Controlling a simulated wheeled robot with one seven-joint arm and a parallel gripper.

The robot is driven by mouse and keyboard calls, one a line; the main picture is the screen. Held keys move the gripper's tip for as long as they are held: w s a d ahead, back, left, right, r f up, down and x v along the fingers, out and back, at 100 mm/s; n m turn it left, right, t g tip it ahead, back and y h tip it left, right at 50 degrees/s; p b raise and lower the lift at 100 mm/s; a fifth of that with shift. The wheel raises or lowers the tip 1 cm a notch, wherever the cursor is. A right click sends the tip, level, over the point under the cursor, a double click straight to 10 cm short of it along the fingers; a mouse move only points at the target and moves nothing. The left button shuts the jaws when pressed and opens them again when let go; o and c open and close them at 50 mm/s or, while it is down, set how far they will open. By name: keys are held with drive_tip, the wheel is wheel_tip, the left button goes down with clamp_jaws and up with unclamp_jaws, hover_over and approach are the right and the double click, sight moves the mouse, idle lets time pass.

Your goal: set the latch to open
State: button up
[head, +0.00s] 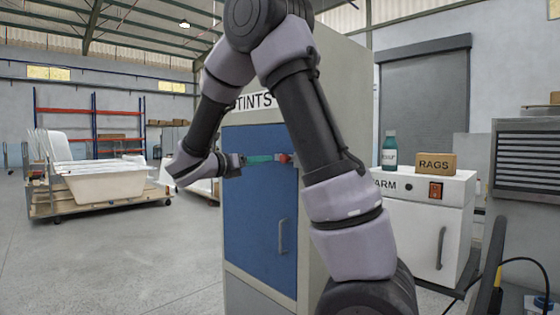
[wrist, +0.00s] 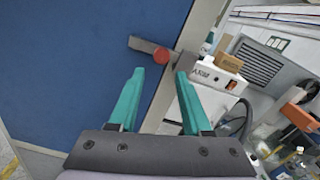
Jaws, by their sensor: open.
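The latch (wrist: 140,44) is a grey bar with a round red knob (wrist: 162,55), set near the edge of the blue door (wrist: 70,60). In the wrist view the bar lies nearly crosswise, tilted a little. In the head view the red knob (head: 284,158) shows at the right of the blue door (head: 255,205) of the cabinet marked TINTS. My gripper (wrist: 159,74) has two teal fingers, spread apart and empty, with the knob just beyond and between their tips. In the head view my gripper (head: 271,159) is close to the knob; whether they touch is unclear. My arm hides part of the cabinet.
The door has a grey handle (head: 282,236) below the latch. To the right stands a white cabinet (head: 430,225) with a teal bottle (head: 389,150), a RAGS box (head: 436,163) and a red switch. Bathtub shells (head: 105,182) sit on a cart at left. Floor at left is clear.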

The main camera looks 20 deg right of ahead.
sight(282, 159)
drive_tip(key=x, duration=0.9)
drive_tip(key=shift+s+d+f, duration=0.1)
drive_tip(key=shift+d, duration=0.05)
clamp_jaws()
idle(1.0)
